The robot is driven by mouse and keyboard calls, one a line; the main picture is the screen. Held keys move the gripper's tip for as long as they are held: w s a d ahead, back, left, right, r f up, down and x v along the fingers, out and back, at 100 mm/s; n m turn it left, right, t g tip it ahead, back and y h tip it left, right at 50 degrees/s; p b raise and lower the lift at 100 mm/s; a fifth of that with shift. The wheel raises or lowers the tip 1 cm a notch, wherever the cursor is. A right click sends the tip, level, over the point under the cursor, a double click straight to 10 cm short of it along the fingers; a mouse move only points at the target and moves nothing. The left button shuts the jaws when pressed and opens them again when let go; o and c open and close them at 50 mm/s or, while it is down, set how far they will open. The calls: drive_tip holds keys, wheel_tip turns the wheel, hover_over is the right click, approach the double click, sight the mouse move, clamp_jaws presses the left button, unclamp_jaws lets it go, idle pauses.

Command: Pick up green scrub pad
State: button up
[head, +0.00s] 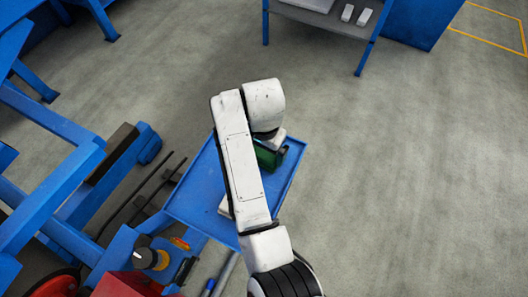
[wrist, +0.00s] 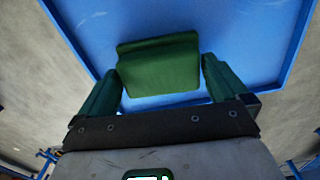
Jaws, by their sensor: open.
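The green scrub pad (wrist: 158,66) lies on a blue tray (wrist: 236,36) in the wrist view. It looks like a dark green block with a folded or bevelled far edge. My gripper (wrist: 160,68) is open, with its two green fingers on either side of the pad. There are narrow gaps between the fingers and the pad's sides. How high the fingertips are above the tray is hard to tell. In the head view my arm covers much of the tray (head: 190,190), and only some green shows beside my wrist, where pad and fingers cannot be told apart.
The tray has a raised rim. A white item (head: 225,207) shows partly from under my arm on the tray. Blue frames (head: 60,200) crowd the left, with a black-and-yellow knob (head: 147,258) and a red object (head: 125,285) near the front. The floor at right is clear.

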drive_tip(key=shift+f, duration=0.15)
drive_tip(key=c, duration=0.8)
drive_tip(key=shift+r, duration=0.65)
drive_tip(key=shift+s+d+r+p, duration=0.8)
drive_tip(key=shift+s+r+p, duration=0.7)
drive_tip(key=shift+s+r, duration=0.6)
drive_tip(key=shift+s+d+r+p, duration=0.75)
drive_tip(key=shift+s+r+p, duration=0.95)
drive_tip(key=shift+s, duration=0.55)
drive_tip(key=shift+s+d+r+p, duration=0.8)
drive_tip(key=shift+s+r+p, duration=0.55)
drive_tip(key=shift+s+r, duration=0.8)
drive_tip(key=shift+s+f, duration=0.1)
